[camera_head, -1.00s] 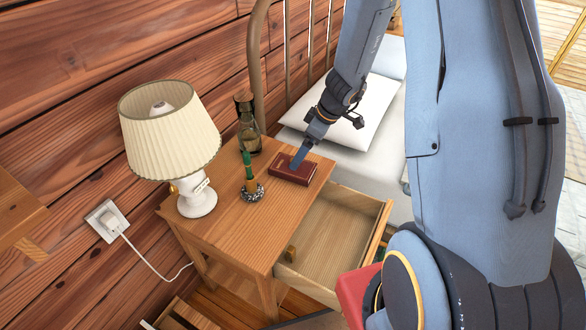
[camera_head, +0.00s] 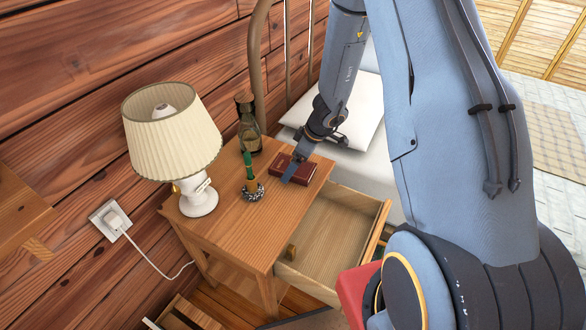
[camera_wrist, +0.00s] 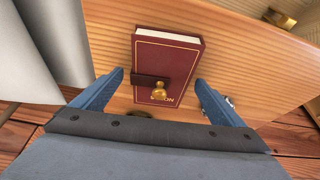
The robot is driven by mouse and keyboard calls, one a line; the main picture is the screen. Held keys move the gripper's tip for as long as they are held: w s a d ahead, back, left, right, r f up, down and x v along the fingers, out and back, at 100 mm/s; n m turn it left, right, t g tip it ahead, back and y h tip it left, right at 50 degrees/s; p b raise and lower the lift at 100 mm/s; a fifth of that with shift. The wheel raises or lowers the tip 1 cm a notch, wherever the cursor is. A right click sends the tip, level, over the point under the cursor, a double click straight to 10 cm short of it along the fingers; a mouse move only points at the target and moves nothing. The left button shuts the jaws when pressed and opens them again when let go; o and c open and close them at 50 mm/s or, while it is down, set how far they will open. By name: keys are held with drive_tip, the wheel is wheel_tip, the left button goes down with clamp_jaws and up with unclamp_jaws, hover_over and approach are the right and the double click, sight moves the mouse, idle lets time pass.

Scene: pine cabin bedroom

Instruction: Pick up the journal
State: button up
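The journal (camera_head: 303,168) is a small dark red book with gold edging and a strap with a brass clasp. It lies flat on the wooden nightstand (camera_head: 222,232). In the wrist view the journal (camera_wrist: 178,62) is upper middle, its clasp end towards me. My gripper (camera_wrist: 160,85) is open, with one blue finger on each side of the journal's near end and gaps showing between. I cannot tell how high the fingertips are above the tabletop.
A lamp (camera_head: 172,140), a green glass bottle (camera_head: 248,128) and a small holder with a green item (camera_head: 252,185) stand left of the journal. The nightstand drawer (camera_head: 335,240) is pulled open below. A bed with a white pillow (camera_head: 360,125) is behind.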

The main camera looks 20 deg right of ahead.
drive_tip(key=c, duration=1.3)
drive_tip(key=shift+c, duration=0.4)
drive_tip(key=shift+r, duration=0.15)
